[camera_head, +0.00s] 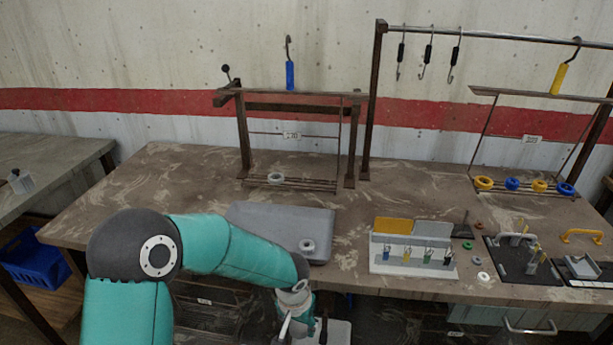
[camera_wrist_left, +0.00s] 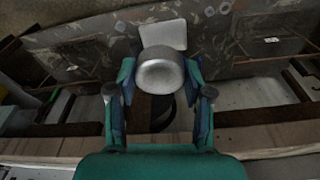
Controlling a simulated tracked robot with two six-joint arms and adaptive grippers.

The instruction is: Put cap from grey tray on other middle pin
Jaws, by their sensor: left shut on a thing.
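My left gripper (camera_head: 298,319) hangs in front of the table's near edge, below the grey tray (camera_head: 255,222). In the left wrist view its fingers are closed on the two sides of a pale grey round cap (camera_wrist_left: 160,72). The head view does not show this held cap clearly. Another pale ring-shaped cap (camera_head: 307,245) sits on the tray near its front right corner. A pale ring (camera_head: 276,178) sits on the rails of the left rack (camera_head: 243,135). I cannot make out single pins there. My right gripper is not in view.
The right rack carries yellow (camera_head: 484,182) and blue rings (camera_head: 512,184). A light grey holder (camera_head: 395,265) with small hanging items stands right of the tray. Black fixtures (camera_head: 520,262) fill the front right. Table left of the tray is clear.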

